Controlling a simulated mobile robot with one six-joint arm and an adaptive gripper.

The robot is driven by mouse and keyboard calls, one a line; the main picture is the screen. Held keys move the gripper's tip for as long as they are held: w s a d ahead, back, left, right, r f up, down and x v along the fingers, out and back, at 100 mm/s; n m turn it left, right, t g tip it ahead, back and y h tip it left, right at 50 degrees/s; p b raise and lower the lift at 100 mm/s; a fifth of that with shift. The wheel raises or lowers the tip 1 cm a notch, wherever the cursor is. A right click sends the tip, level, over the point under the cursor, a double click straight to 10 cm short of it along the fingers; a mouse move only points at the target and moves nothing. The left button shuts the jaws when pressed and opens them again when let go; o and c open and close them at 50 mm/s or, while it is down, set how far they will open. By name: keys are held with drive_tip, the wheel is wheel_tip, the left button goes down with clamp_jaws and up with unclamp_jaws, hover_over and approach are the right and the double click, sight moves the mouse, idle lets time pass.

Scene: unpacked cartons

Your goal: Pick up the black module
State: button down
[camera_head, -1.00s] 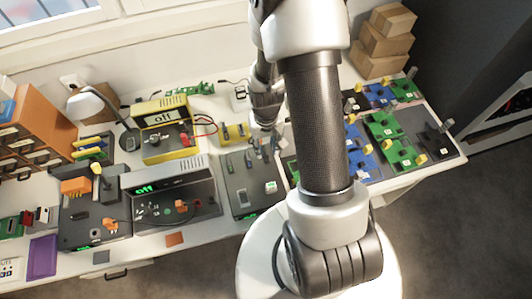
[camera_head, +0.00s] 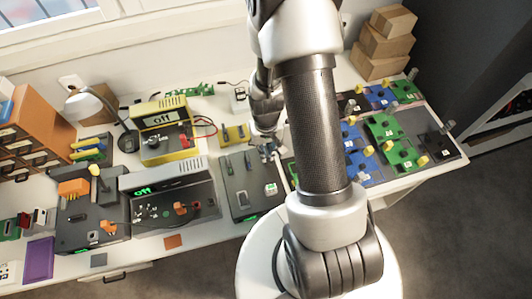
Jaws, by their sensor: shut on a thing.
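My gripper (camera_head: 268,147) reaches down behind my forearm, at the far right edge of a dark grey device (camera_head: 253,205). It is shut on a small dark piece, which I take to be the black module; fingers and piece are small and partly blurred together. I cannot tell whether the piece still touches the device.
A yellow piece (camera_head: 235,134) lies just behind the device. A yellow-cased unit (camera_head: 168,130) and a grey-cased unit (camera_head: 170,190) stand to the left. Green and blue circuit boards (camera_head: 385,128) lie right of my arm. Stacked cartons (camera_head: 385,42) stand at the back right.

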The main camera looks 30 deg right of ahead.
wheel_tip(320, 180, up, 20)
drive_tip(key=p, duration=0.6)
